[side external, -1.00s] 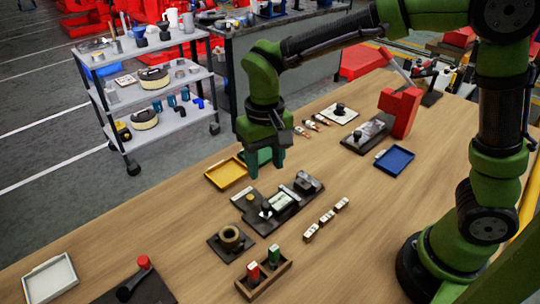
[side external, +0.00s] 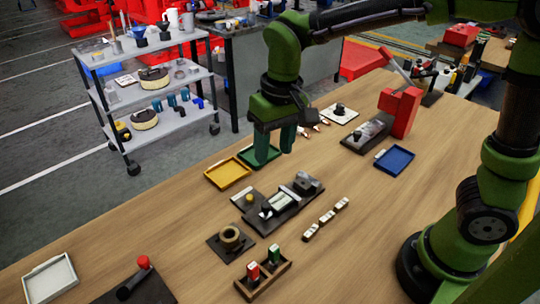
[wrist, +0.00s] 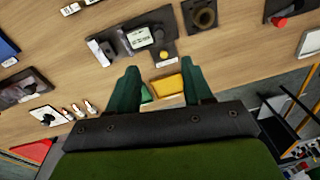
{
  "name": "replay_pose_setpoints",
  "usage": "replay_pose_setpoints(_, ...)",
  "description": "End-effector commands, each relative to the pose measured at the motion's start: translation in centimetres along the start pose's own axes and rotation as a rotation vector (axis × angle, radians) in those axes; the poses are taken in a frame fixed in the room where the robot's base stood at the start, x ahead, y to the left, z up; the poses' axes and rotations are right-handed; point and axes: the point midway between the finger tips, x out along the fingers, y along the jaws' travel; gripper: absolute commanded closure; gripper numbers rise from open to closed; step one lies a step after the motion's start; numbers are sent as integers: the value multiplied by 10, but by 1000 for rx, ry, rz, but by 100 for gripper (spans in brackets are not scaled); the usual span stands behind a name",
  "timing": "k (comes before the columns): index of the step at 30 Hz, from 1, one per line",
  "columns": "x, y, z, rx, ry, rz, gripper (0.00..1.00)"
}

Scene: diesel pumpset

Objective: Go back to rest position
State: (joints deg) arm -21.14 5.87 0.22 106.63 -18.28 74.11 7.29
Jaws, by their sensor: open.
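My gripper (side external: 275,146) is open and empty, held in the air above the wooden table (side external: 340,240). Its two green fingers (wrist: 160,88) show well apart in the wrist view, with nothing between them but the trays on the table below. In the side view it hangs near the green tray (side external: 258,158), partly in front of it. The yellow tray (side external: 228,173) lies just left of the green tray. It also shows between the fingers in the wrist view (wrist: 167,84).
A dark fixture (side external: 285,205) lies in front of the gripper, beside a round ring block (side external: 231,239). A wooden holder (side external: 263,280) carries a red and a green piece. A blue tray (side external: 394,160) and a red press (side external: 402,110) stand to the right. A shelf cart (side external: 155,95) is behind.

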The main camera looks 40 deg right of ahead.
Motion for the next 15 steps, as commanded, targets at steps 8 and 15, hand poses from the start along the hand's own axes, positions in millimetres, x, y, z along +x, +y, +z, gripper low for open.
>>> replay_pose_setpoints(8, -32, 63, 46, 47, 233, -164, 50)
replay_pose_setpoints(15, -45, 104, 82, 143, 438, -236, 50)
